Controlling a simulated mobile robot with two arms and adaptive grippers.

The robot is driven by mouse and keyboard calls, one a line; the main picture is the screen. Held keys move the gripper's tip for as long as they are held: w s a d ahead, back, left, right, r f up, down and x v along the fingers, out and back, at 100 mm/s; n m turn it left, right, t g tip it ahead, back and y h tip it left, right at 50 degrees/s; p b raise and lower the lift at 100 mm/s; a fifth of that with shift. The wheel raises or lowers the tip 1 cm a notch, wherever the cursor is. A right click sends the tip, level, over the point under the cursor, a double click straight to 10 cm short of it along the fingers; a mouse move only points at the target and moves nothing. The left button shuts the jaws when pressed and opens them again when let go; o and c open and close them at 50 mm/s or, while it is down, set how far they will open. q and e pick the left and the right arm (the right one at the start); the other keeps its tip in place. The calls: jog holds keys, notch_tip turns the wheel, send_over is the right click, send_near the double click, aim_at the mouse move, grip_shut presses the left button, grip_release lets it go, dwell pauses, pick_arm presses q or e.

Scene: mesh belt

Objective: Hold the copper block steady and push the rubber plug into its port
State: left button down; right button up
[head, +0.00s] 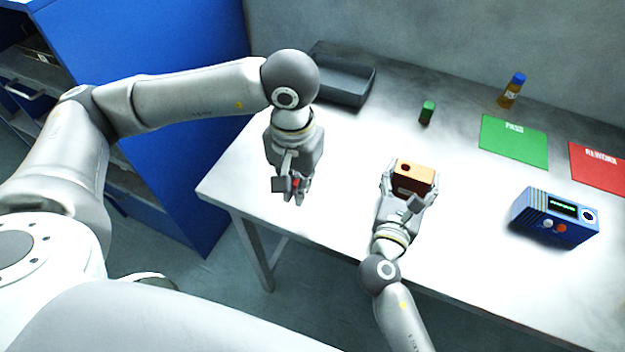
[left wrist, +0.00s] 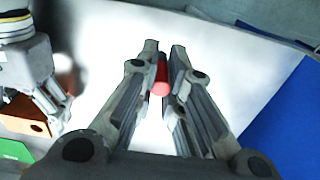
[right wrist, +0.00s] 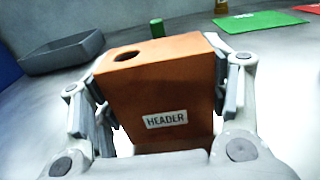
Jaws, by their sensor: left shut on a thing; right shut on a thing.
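The copper block (head: 414,173) is a copper-orange box with a white HEADER label. In the right wrist view the block (right wrist: 160,95) has a dark round port (right wrist: 126,57) in its upper face, with nothing in it. My right gripper (head: 410,184) is shut on the block's two sides; I cannot tell whether the block touches the table. The red rubber plug (left wrist: 160,78) is between the fingertips of my left gripper (left wrist: 162,72), shut on it. In the head view my left gripper (head: 290,189) is left of the block, apart from it, over the table's left end.
On the table (head: 340,222) are a grey tray (head: 340,85), a green cylinder (head: 427,113), an amber bottle with a blue cap (head: 510,92), a green PASS mat (head: 515,143), a red mat (head: 603,168) and a blue device (head: 554,218). The surface between my grippers is clear.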

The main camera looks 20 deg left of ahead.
pick_arm(q)
jog(key=w+d+r+n, duration=0.1)
jog(key=w+d+r, duration=0.3)
jog(key=w+d, duration=0.3)
jog(key=w+d+r+n, duration=0.1)
jog(key=w+d+r, duration=0.3)
jog(key=w+d, duration=0.4)
jog(key=shift+d+r, duration=0.25)
jog(key=shift+d, duration=0.65)
jog(key=shift+f, duration=2.9)
jog(key=shift+f, duration=1.7)
jog(key=c, duration=1.5)
grip_release()
notch_tip(320, 180, up, 12)
jog(key=shift+r, duration=0.1)
